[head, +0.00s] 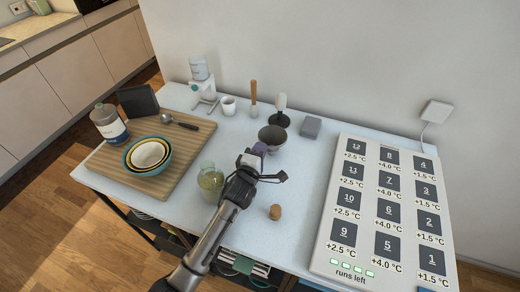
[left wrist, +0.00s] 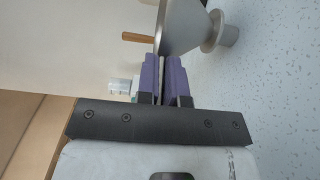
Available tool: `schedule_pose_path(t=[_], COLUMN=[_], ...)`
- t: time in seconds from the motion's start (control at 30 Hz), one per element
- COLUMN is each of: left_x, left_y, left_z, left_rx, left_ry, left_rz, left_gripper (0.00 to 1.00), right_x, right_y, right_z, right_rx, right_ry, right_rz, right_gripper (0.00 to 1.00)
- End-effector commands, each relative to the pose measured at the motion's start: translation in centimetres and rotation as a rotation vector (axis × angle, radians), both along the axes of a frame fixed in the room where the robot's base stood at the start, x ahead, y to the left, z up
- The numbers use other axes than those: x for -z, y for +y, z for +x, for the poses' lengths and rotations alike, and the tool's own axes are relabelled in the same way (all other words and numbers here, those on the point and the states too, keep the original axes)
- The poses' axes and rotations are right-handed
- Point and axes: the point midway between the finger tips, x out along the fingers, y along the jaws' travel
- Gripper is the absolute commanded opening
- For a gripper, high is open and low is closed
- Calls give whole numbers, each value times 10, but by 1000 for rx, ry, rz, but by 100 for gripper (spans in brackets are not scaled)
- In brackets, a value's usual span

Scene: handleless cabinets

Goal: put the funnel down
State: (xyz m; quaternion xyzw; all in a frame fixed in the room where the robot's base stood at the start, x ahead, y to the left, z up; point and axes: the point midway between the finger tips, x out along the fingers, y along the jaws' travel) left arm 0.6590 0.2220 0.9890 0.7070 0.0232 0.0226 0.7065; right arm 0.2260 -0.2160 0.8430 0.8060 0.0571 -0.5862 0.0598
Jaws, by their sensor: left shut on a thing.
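The funnel (head: 273,135) is a grey, wide-mouthed piece at the middle of the table, just beyond my left gripper (head: 262,150). In the left wrist view the grey, tapering funnel (left wrist: 183,27) is at the tips of the purple fingers of my left gripper (left wrist: 164,62), which is shut on its edge. The funnel's wide side faces up. Whether its lower end touches the table is unclear. My right gripper is not in view.
A glass jar (head: 210,182) stands left of my left gripper and a cork (head: 275,212) lies to its right. A black-based stand (head: 280,119) and grey block (head: 311,127) are behind. A board (head: 184,158) with bowls (head: 148,155) is left; a numbered panel (head: 366,219) is right.

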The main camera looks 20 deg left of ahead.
Motion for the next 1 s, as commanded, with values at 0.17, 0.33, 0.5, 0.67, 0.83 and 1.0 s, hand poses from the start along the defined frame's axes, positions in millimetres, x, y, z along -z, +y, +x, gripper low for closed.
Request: schedule_pose_path(t=[0.17, 0.33, 0.5, 0.67, 0.83, 1.0], left_x=[1, 1, 1, -10, -8, -8], left_y=[0, 0, 0, 0, -2, -4], left_z=[0, 0, 0, 0, -26, -60], left_rx=[0, 0, 0, 1, 1, 0], left_ry=[0, 0, -1, -3, 1, 1], left_rz=[0, 0, 0, 2, -3, -4], left_gripper=[20, 33, 33, 33, 33, 33], right_x=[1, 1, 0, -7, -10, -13], right_y=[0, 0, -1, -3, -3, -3], right_z=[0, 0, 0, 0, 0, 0], right_rx=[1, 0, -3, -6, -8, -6], right_ry=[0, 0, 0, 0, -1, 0], right_rz=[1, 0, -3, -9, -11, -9], right_gripper=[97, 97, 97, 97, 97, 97])
